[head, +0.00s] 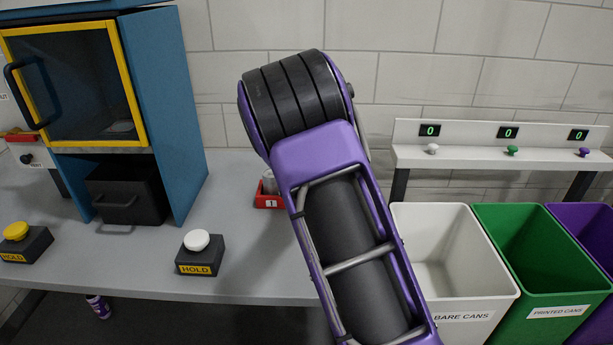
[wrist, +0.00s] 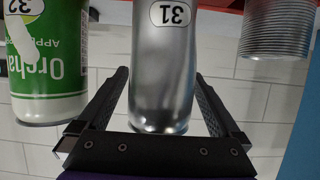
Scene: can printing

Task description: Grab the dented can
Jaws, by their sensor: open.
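In the wrist view, a bare silver can (wrist: 162,85) with a "31" label stands between the two fingers of my gripper (wrist: 160,76). Its wall has uneven, wavy reflections that look like a dent. My gripper is open, with one finger on each side of the can; gaps show beside it, and I cannot tell whether either finger touches. The wrist picture appears upside down. In the head view my arm hides the gripper and most of the cans; a bit of a silver can (head: 269,182) shows left of the arm.
A green printed can (wrist: 45,75) labelled "32" is close on the left in the wrist view, and a ribbed metal can (wrist: 275,30) is at right. A red tray (head: 266,202) shows beside my arm. Hold buttons (head: 197,242) stand on the counter; a white bin (head: 455,285) is right.

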